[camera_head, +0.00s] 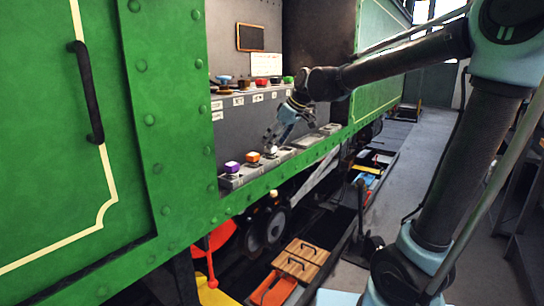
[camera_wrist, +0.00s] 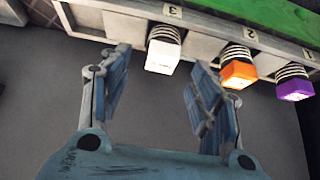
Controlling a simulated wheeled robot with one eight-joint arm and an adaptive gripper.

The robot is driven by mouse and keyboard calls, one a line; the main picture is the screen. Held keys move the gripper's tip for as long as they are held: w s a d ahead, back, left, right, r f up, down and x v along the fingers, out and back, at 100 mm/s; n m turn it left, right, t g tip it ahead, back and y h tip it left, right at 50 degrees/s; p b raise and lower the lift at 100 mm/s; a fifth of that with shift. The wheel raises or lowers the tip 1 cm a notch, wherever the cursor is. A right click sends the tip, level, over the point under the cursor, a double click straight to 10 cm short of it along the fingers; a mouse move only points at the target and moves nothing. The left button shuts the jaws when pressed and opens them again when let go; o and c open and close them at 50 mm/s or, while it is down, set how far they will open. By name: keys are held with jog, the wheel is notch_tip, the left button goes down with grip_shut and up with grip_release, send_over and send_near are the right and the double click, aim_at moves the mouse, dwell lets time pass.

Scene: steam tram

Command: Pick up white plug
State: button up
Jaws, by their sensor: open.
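The white plug (camera_wrist: 162,50) shows in the wrist view on the ledge, at the label with a 3. It has a striped black-and-white neck. My gripper (camera_wrist: 163,66) is open, with one finger to each side of the plug in the picture; I see no contact. In the head view my gripper (camera_head: 271,139) is low over the ledge inside the tram opening. The white plug (camera_head: 271,151) is small and partly hidden there, just below the fingers.
An orange plug (camera_wrist: 238,74) and a purple plug (camera_wrist: 295,90) stand to the right of the white one in the wrist view. A shelf (camera_head: 245,97) with several coloured items runs above the ledge. The green tram side (camera_head: 180,200) borders the opening.

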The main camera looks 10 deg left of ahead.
aim_at(271, 153)
jog(key=shift+x, duration=2.2)
jog(key=shift+d+f, duration=0.1)
jog(key=shift+c, duration=0.6)
grip_shut()
